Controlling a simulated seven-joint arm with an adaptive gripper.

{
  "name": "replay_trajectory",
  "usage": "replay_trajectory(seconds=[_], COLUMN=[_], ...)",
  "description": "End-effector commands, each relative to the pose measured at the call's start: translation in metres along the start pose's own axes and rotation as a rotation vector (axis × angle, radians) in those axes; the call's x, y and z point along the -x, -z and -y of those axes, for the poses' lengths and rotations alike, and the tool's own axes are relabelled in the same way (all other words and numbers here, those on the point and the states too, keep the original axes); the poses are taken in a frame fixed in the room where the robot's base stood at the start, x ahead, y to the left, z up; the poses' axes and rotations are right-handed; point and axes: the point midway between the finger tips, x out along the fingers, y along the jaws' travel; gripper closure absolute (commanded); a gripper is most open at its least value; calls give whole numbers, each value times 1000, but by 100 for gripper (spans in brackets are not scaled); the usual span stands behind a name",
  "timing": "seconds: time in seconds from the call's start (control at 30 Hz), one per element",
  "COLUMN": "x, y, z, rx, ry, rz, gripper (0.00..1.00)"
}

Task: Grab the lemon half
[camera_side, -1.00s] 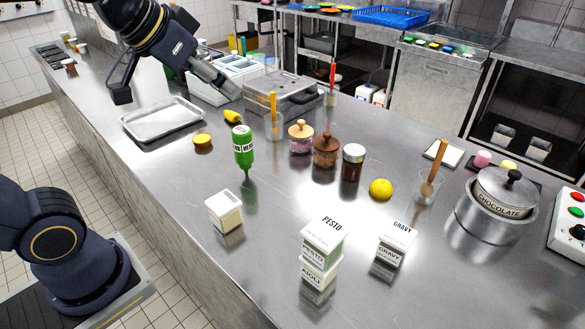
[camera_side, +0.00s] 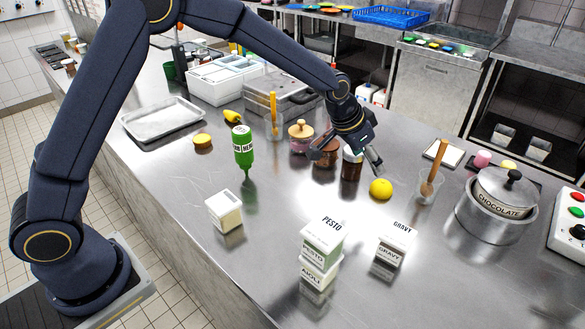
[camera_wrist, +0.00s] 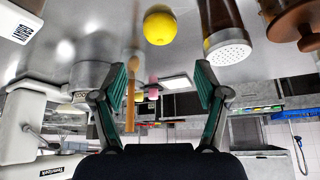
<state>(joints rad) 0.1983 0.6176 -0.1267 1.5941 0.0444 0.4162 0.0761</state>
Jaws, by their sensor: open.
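A round yellow lemon piece (camera_side: 381,189) lies on the steel counter, right of the dark jar; I cannot tell whether it is a half or whole. It also shows at the top middle of the wrist view (camera_wrist: 160,25), with a small dimple on its skin. My gripper (camera_side: 348,158) is open and empty, above the counter beside the jars, to the left of and behind the lemon and apart from it. In the wrist view its two green-padded fingers (camera_wrist: 160,82) are spread wide, with the lemon beyond them.
A dark shaker jar (camera_side: 351,170) with a light lid and a brown-lidded jar (camera_side: 325,160) stand close by the gripper. A clear cup with a wooden utensil (camera_side: 427,188) stands right of the lemon. PESTO (camera_side: 322,238) and GRAVY (camera_side: 393,245) boxes stand in front.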

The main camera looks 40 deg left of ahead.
Motion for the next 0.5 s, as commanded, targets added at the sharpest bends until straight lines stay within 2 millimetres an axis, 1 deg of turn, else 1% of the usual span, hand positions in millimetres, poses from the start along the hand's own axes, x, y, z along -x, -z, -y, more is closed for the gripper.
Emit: replay_trajectory(seconds=[0.03,0.1,0.2,0.3,0.5], x=[-14,-30,-50,-63,-77], y=[-1,-1,0,0,0], z=[0,0,0,0,0], rx=[-1,0,0,0,1], ry=[-1,-1,0,0,0], rz=[3,3,1,1,0], gripper=[26,26,26,26,26])
